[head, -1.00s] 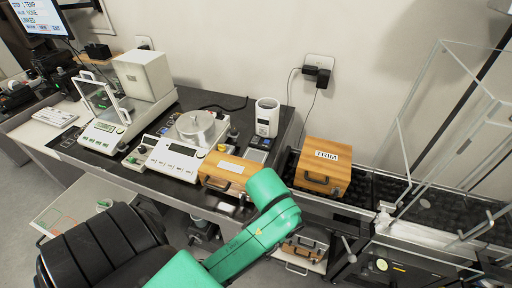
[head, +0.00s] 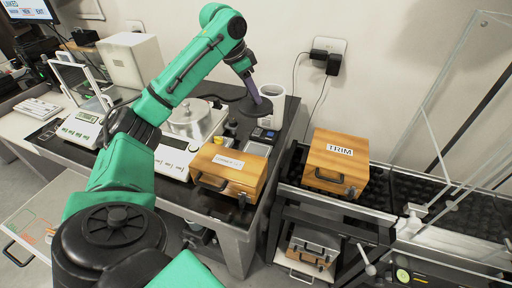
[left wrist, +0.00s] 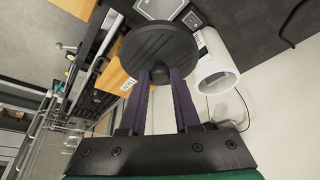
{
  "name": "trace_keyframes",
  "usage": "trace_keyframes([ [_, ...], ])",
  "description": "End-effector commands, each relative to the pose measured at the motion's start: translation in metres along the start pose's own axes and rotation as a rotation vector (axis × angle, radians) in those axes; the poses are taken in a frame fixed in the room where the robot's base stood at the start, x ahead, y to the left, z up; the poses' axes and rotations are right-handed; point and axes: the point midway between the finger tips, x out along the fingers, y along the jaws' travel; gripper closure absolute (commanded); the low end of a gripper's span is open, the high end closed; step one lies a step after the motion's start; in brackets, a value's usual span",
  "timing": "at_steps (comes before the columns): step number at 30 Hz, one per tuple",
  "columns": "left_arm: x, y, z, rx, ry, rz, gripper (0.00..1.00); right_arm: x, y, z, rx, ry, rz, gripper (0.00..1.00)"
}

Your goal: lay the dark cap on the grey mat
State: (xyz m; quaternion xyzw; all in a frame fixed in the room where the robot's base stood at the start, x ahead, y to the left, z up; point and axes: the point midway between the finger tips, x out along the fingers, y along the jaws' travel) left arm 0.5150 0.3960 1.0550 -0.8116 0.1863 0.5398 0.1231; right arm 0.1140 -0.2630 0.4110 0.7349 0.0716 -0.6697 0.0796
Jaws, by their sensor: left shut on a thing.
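The dark cap (head: 256,110) is a round black disc with a small knob. My left gripper (head: 252,88) is shut on that knob and holds the cap in front of the white cylinder, at the back of the dark table. In the left wrist view the cap (left wrist: 160,45) hangs beyond the fingertips (left wrist: 161,76), with the knob between them. A small grey square pad (head: 257,148), perhaps the grey mat, lies behind the wooden box; a grey square also shows past the cap in the left wrist view (left wrist: 160,8). My right gripper is not in view.
The white cylinder (head: 272,96) stands close beside the cap. A wooden box (head: 228,170) is in front, with a balance (head: 176,158) and metal pan to its left. Small items crowd the table around the pad.

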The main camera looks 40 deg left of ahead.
Motion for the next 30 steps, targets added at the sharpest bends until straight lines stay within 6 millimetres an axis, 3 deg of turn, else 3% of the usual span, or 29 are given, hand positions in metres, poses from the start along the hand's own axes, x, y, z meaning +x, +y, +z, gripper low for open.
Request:
trace_keyframes([
  [4,0.020,-0.002,0.013,-0.003,-0.010,0.000,1.00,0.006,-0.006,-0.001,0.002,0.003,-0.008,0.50],
  [15,0.126,-0.001,0.056,-0.001,-0.006,0.000,1.00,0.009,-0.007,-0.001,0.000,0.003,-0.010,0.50],
  [24,0.175,-0.001,0.076,-0.002,-0.004,0.001,1.00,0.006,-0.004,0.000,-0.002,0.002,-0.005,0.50],
  [30,0.182,-0.001,0.078,0.000,-0.003,0.000,1.00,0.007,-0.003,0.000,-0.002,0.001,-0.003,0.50],
])
